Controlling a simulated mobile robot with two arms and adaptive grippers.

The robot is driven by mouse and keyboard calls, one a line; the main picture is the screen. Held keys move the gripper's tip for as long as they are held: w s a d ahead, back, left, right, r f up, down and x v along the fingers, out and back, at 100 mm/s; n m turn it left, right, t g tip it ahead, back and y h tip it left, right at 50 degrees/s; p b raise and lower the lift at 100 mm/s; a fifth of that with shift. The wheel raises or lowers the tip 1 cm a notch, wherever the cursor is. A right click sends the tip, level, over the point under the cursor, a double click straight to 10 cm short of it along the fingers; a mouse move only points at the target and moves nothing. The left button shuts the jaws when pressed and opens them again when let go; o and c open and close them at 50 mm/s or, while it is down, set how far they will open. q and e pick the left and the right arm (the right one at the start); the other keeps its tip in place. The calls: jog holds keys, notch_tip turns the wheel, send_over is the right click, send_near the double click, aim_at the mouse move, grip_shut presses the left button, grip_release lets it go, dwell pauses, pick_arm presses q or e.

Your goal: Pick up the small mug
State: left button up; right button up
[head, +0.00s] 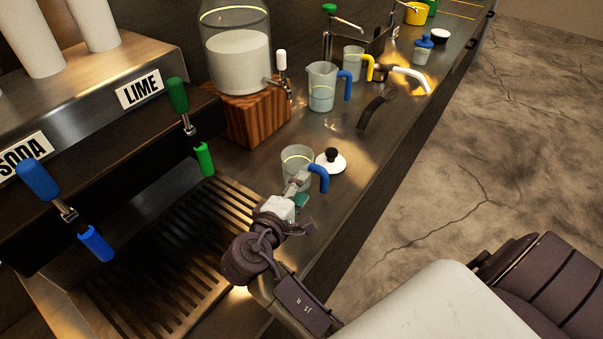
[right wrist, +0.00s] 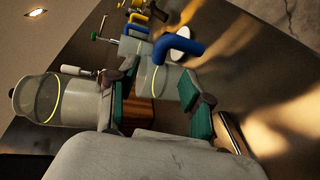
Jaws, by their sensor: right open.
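A small clear mug (head: 297,155) with a blue handle (head: 319,178) stands upright on the steel counter, beyond the drip grate. My right gripper (head: 298,190) is open at the near side of this mug, low over the counter. In the right wrist view the mug (right wrist: 161,82) shows just ahead of and between the green-padded fingers of the right gripper (right wrist: 162,102), its blue handle above. I cannot tell whether a finger touches it. My left gripper is not in view.
A white lid with a black knob (head: 331,161) lies beside the mug. Farther back stand a larger blue-handled jug (head: 321,90), a yellow-handled mug (head: 353,60) and a glass dispenser (head: 238,60) on a wooden block (head: 255,117). The slotted drip grate (head: 165,262) lies left.

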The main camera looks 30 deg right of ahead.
aim_at(314, 171)
jog(key=b+x, duration=0.1)
jog(key=x, duration=0.3)
jog(key=shift+w+f, duration=0.15)
jog(key=shift+w+d+f, duration=0.1)
jog(key=shift+w+d, duration=0.2)
jog(key=shift+d, duration=0.1)
jog(key=b+x, duration=0.2)
jog(key=x, duration=0.2)
jog(key=shift+w+d+b, duration=0.2)
jog(key=shift+w+b, duration=0.1)
jog(key=shift+b, duration=0.05)
jog(key=shift+s, duration=0.1)
jog(key=shift+c, duration=1.2)
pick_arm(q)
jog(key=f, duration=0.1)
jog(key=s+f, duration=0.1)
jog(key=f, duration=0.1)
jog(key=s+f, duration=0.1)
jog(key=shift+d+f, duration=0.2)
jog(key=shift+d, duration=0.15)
pick_arm(e)
jog(key=shift+a, duration=0.1)
grip_shut()
